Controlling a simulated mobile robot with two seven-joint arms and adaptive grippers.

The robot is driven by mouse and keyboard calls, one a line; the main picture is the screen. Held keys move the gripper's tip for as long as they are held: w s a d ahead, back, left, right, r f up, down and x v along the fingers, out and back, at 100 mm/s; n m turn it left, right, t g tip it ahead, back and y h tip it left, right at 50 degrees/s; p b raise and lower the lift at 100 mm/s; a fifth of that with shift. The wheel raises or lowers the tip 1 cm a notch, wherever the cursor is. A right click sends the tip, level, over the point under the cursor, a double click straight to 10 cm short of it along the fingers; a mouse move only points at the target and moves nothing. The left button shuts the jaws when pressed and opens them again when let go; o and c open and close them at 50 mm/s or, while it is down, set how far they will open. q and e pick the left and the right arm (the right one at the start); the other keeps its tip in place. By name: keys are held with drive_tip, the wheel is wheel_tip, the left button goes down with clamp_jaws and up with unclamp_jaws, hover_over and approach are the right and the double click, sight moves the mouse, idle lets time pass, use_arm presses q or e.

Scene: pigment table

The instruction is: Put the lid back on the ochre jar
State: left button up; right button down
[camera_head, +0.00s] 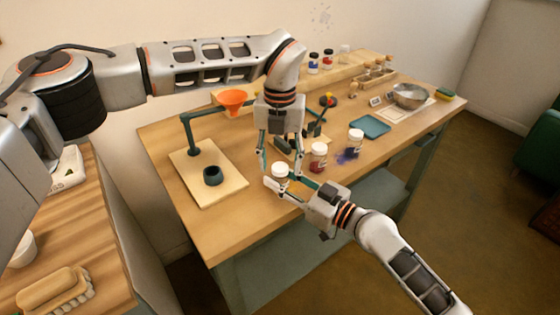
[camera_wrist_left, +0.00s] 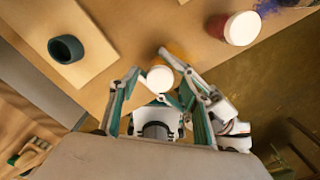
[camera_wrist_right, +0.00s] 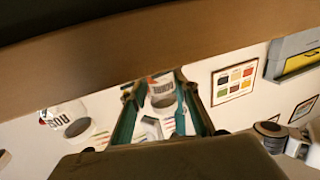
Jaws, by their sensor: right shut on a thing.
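A small white-topped jar (camera_head: 280,171), taken to be the ochre jar, is near the table's front edge. Its white top also shows in the left wrist view (camera_wrist_left: 160,78). My right gripper (camera_head: 284,187) reaches in from the front right and is shut on it; its body is mostly hidden by the fingers. My left gripper (camera_head: 281,167) points down from above with its fingers spread on either side of the white top. Whether they touch it cannot be told. An ochre patch (camera_wrist_left: 176,50) lies beside the jar.
A red jar (camera_head: 318,157) and a blue jar (camera_head: 355,143) with white lids stand to the right. A blue tray (camera_head: 370,126) and metal bowl (camera_head: 409,96) stand farther back.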

use_arm(q)
wheel_tip(320, 180, up, 12)
idle(0.8)
use_arm(e)
drive_tip(key=c, duration=1.4)
unclamp_jaws()
drive_tip(key=shift+c, duration=0.2)
drive_tip(key=v, duration=1.2)
drive_tip(key=shift+d, duration=0.1)
